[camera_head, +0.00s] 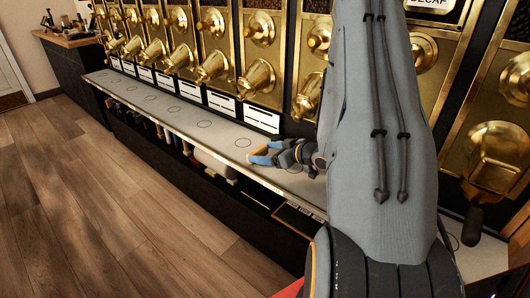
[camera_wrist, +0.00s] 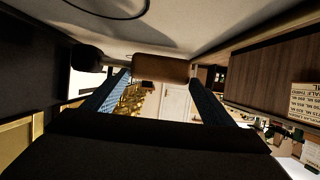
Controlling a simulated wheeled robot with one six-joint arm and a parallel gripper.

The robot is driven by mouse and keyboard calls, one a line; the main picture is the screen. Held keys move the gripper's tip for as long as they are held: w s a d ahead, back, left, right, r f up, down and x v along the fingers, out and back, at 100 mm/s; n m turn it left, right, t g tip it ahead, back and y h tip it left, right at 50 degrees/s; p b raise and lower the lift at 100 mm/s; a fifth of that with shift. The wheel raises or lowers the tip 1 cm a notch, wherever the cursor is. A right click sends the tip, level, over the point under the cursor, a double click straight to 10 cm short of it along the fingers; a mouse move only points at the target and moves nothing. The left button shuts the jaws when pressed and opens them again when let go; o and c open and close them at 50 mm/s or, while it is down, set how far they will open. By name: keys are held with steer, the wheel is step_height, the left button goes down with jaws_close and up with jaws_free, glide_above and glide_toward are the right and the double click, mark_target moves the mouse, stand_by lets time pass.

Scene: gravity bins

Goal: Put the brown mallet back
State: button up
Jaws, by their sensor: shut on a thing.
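My gripper (camera_head: 263,154), with blue fingers, is low over the grey shelf (camera_head: 205,122) in front of the brass bins. In the wrist view the fingers (camera_wrist: 160,78) are closed on the brown mallet (camera_wrist: 160,68), whose brown block spans the gap between their tips. In the head view only a small tan part of the mallet (camera_head: 246,158) shows past the fingertips. I cannot tell whether the mallet touches the shelf. A dark rounded piece (camera_wrist: 88,56) shows left of the fingers in the wrist view; I cannot tell what it is.
Brass gravity bins (camera_head: 259,77) with spouts line the wall behind the shelf. The shelf has several marked circles and looks clear left of my gripper. Various goods (camera_head: 205,165) sit below it. Wooden floor (camera_head: 130,205) is open at left. My arm hides the right part.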

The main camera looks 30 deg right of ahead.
steer(key=shift+f, duration=0.5)
stand_by(0.4)
steer(key=o, duration=1.1)
steer(key=shift+o, duration=0.2)
steer(key=shift+s+a, duration=0.1)
steer(key=shift+a, duration=0.1)
steer(key=shift+p+v, duration=0.8)
steer(key=shift+v, duration=0.15)
steer(key=shift+s+d+r, duration=0.15)
steer(key=shift+s+d, duration=0.1)
steer(key=shift+d, duration=0.1)
steer(key=shift+d+p+v, duration=0.25)
steer(key=shift+p+v, duration=0.9)
steer(key=shift+v, duration=0.1)
steer(key=shift+s+d+r, duration=0.15)
steer(key=shift+s+d, duration=0.05)
steer(key=shift+s+d+r+p, duration=0.2)
steer(key=shift+s+p, duration=0.2)
steer(key=shift+p, duration=0.15)
